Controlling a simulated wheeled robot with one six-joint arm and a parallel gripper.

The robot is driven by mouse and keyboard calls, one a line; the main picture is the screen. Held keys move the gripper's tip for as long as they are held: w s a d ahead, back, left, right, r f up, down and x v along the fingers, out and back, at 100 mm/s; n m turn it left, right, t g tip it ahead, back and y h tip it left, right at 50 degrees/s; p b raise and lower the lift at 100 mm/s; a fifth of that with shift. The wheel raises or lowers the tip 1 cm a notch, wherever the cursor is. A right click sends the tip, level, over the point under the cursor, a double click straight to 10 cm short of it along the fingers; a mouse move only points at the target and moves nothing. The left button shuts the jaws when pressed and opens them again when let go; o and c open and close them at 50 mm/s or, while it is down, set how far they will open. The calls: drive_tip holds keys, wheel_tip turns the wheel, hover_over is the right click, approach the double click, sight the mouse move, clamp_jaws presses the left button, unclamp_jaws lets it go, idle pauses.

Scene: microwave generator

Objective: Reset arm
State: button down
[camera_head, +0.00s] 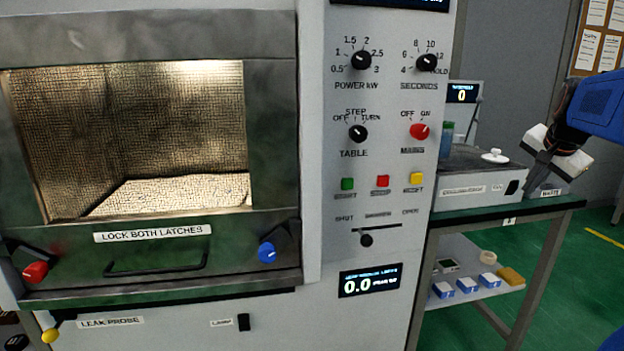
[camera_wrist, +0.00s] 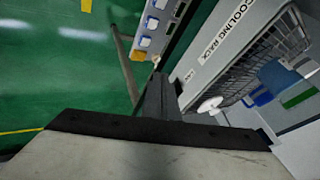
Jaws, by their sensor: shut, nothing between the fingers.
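My gripper (camera_head: 532,184) is at the right of the head view, angled down over the right end of the side bench, apart from the microwave generator (camera_head: 312,230). Its dark fingers are shut with nothing between them. In the wrist view the closed fingers (camera_wrist: 160,96) point away over the bench edge and the green floor. My blue arm (camera_head: 598,105) comes in from the right edge. The generator's door, with a mesh-lined window, appears closed. A red latch (camera_head: 35,272) and a blue latch (camera_head: 267,252) sit at its lower corners.
A wire basket (camera_wrist: 262,58) shows beside the "COOLING RACK" label. Small blue-and-white boxes (camera_head: 466,285) lie on the lower shelf. Green floor is open at right.

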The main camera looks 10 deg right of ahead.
drive_tip(key=s+a+f+n+y, duration=0.1)
drive_tip(key=s+a+f+n, duration=0.2)
drive_tip(key=a, duration=0.5)
drive_tip(key=s+a+f+n, duration=0.2)
drive_tip(key=s+a+f, duration=0.1)
drive_tip(key=a, duration=0.4)
drive_tip(key=s+a+f+n+y, duration=0.1)
drive_tip(key=s+a+f+n, duration=0.25)
drive_tip(key=a, duration=0.45)
drive_tip(key=s+a+f+n+g+y, duration=0.1)
drive_tip(key=s+a+f+n, duration=0.5)
drive_tip(key=s+a+f, duration=0.3)
drive_tip(key=s+f, duration=0.3)
drive_tip(key=s, duration=0.1)
drive_tip(key=shift+s+a+f+g, duration=0.25)
drive_tip(key=shift+s+a+g, duration=0.05)
drive_tip(key=shift+s+a, duration=0.1)
